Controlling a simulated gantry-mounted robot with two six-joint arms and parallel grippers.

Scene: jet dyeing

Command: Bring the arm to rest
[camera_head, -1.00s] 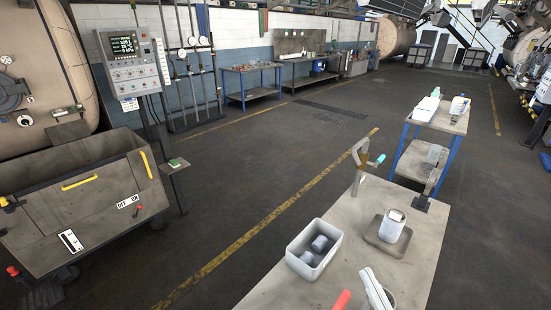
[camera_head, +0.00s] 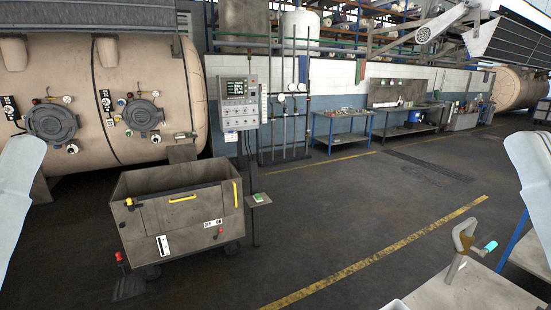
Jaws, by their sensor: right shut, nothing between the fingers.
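A pale part of my left arm stands at the left edge of the head view; the left gripper itself is out of the picture.
A work table (camera_head: 470,290) with a brown clamp-like tool (camera_head: 463,238) with a teal tip is at the lower right. A grey cart (camera_head: 180,215) stands before a tan dyeing vessel (camera_head: 140,90). A control panel (camera_head: 237,100) stands beside it. The middle floor is clear.

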